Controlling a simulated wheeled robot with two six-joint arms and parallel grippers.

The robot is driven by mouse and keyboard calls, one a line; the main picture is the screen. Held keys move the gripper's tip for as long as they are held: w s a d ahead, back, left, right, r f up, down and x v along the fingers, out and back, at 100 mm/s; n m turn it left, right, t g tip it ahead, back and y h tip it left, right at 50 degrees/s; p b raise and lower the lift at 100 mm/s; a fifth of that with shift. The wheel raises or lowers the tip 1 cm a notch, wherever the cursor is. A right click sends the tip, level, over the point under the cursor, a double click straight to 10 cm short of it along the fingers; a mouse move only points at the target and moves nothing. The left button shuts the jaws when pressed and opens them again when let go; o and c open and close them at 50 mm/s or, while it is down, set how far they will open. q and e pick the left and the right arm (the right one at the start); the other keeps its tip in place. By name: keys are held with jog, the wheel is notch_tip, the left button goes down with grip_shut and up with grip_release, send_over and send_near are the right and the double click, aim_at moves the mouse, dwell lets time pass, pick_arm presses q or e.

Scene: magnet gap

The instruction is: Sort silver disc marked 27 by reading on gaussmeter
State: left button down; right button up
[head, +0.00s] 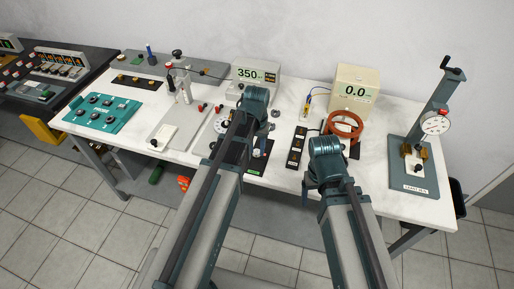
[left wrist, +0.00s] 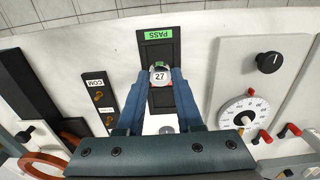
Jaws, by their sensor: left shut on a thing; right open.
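The silver disc marked 27 (left wrist: 160,76) is held between the fingertips of my left gripper (left wrist: 162,73), number facing the left wrist camera. It appears over the black PASS tray (left wrist: 158,48); I cannot tell whether it touches it. Two displays stand at the back: a grey meter reading 350 (head: 254,74) and a beige meter reading 0.0 (head: 355,91). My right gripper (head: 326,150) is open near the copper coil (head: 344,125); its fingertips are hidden.
A black strip marked COM (left wrist: 101,102) lies beside the tray. A dial panel (left wrist: 262,75) is on its other side. A teal panel (head: 103,112) sits at the table's left, and a gauge stand (head: 436,124) at the right.

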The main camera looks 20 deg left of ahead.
aim_at(257, 164)
pick_arm(q)
jog(key=shift+f, duration=0.1)
jog(key=shift+f+b, duration=2.7)
jog(key=shift+b, duration=0.1)
jog(key=shift+f, duration=0.15)
jog(key=shift+c, duration=2.4)
grip_release()
jog(key=c, duration=0.5)
notch_tip(257, 164, up, 5)
jog(key=p, duration=0.4)
jog(key=shift+f, duration=0.2)
